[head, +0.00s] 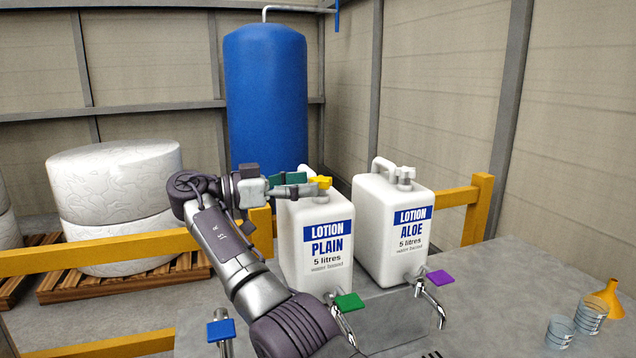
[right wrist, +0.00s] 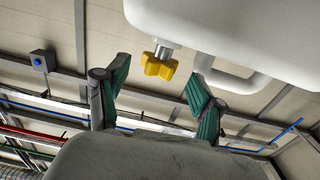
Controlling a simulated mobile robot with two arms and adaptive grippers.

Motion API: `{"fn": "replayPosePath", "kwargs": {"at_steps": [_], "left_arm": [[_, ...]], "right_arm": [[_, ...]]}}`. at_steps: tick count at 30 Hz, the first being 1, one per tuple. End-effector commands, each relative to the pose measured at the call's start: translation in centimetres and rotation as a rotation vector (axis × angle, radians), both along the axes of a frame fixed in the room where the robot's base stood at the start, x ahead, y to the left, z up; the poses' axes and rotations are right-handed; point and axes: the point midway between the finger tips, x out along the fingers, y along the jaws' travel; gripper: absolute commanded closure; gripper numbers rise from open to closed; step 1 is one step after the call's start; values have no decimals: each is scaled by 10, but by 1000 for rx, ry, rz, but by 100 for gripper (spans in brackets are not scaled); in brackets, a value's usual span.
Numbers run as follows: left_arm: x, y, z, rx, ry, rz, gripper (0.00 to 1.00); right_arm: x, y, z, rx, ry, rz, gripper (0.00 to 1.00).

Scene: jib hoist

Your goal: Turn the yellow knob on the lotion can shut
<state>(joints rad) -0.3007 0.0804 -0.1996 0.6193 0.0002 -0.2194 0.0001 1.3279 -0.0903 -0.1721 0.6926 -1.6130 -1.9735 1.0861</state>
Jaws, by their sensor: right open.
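The white can labelled LOTION PLAIN (head: 322,268) stands upright on a grey block. Its yellow knob (head: 320,182) sits at the top of the can and also shows in the right wrist view (right wrist: 158,66). My right gripper (head: 306,184) is open at the can's top, just left of the knob. In the right wrist view its green-padded fingers (right wrist: 159,76) are spread on either side of the knob, with gaps visible. I cannot tell how far the knob is turned. My left gripper is out of view.
A second white can, LOTION ALOE (head: 398,235), stands close to the right. Taps with green (head: 349,302), purple (head: 440,277) and blue (head: 221,330) handles stick out in front. Clear cups (head: 591,310) and an orange funnel (head: 608,296) sit at right. A yellow rail (head: 120,250) runs behind.

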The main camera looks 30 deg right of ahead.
Motion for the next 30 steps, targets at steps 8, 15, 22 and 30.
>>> {"fn": "replayPosePath", "kwargs": {"at_steps": [8,15,22,30], "left_arm": [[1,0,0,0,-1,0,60],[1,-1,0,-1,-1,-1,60],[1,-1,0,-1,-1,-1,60],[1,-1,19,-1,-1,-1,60]], "right_arm": [[7,30,1,0,0,-1,32],[8,34,0,-1,-1,-1,32],[8,34,0,-1,-1,-1,32],[8,34,19,-1,-2,-1,32]]}}
